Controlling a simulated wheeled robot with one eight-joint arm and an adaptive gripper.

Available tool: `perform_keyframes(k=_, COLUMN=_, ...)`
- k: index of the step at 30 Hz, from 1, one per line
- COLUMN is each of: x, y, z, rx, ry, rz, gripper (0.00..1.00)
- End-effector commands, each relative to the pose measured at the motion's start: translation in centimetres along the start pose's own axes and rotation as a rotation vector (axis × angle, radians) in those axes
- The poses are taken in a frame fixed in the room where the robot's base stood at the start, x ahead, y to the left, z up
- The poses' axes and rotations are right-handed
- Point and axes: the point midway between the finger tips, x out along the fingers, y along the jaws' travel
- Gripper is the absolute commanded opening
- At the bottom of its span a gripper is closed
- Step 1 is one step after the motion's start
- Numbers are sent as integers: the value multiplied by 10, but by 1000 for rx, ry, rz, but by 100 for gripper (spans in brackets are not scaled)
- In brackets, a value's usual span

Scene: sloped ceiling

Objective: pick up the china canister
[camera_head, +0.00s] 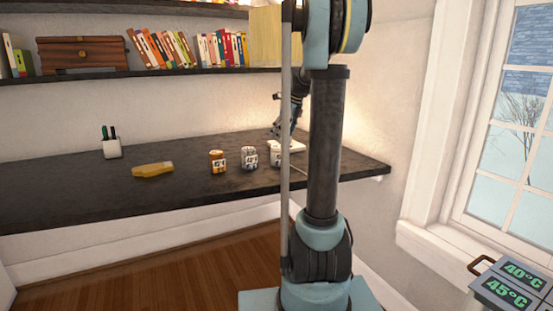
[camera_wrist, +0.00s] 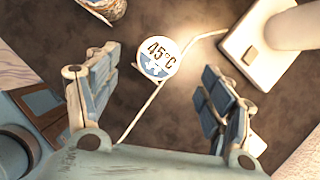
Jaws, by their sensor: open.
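Three small canisters stand in a row on the dark counter in the head view: an orange one (camera_head: 217,161), a white patterned one (camera_head: 249,158) and another pale one (camera_head: 275,156) partly behind my arm. In the wrist view a round canister top (camera_wrist: 158,58) with a "45°C" label and a blue-and-white pattern lies ahead of my gripper (camera_wrist: 157,95). My gripper is open, one finger at each side, with nothing between them touching. I cannot tell for sure which canister in the head view this is.
A pale lamp-like base (camera_wrist: 258,40) with a thin cord is close at the upper right of the wrist view. Another canister (camera_wrist: 104,8) is cut off at the upper left.

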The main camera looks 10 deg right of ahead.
Motion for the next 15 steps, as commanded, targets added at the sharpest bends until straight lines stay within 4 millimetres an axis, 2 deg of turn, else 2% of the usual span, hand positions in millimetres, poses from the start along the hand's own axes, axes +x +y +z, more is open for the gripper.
perform_keyframes(k=3, x=22, y=0, z=0, rx=-1, ry=0, rz=0, gripper=74)
perform_keyframes(k=9, x=54, y=0, z=0, rx=-2, ry=1, rz=0, gripper=74)
perform_keyframes(k=15, x=68, y=0, z=0, rx=-1, ry=1, rz=0, gripper=74)
